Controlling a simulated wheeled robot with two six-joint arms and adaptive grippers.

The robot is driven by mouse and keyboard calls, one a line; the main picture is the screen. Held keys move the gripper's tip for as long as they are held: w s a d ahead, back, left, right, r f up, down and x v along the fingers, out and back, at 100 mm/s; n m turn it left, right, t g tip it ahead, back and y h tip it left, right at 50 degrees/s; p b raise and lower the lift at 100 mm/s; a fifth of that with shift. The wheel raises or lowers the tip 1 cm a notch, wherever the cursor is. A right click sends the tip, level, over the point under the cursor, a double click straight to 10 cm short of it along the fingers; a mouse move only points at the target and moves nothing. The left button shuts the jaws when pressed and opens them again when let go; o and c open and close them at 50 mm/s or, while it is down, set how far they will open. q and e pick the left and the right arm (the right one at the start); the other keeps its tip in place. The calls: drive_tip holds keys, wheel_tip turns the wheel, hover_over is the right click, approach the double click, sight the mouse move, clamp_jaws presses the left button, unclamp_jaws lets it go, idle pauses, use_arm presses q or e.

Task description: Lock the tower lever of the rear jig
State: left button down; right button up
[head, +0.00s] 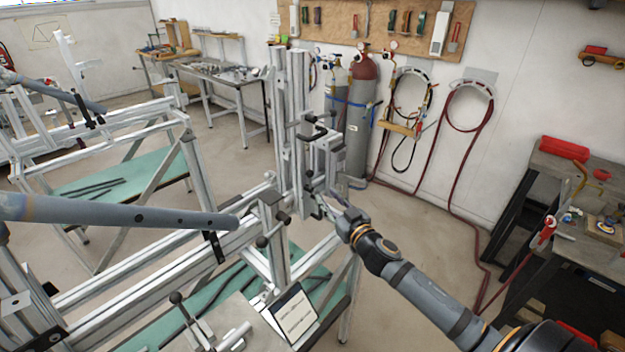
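A frame jig of silver aluminium profiles stands in the middle of the head view, with an upright tower (283,120). Black clamp parts and a dark handle (316,134) sit on the tower's right side. I cannot tell for sure which of these is the tower lever, or whether it is locked. My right arm comes in from the lower right. My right gripper (328,207) is at the lower right side of the tower, close to its metal parts. Its fingers are small and partly merge with the jig, so contact and opening are unclear. My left gripper is out of view.
A grey-blue tube (120,213) lies along the jig from the left. A second jig (95,135) stands at the back left. Gas cylinders (357,135) and hoses are behind the tower. A dark workbench (545,190) is at the right. Open floor lies between.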

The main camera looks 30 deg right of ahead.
drive_tip(key=w+p, duration=0.1)
drive_tip(key=w, duration=0.9)
drive_tip(key=shift+w, duration=0.2)
drive_tip(key=shift+c, duration=0.3)
clamp_jaws()
drive_tip(key=shift+f, duration=0.1)
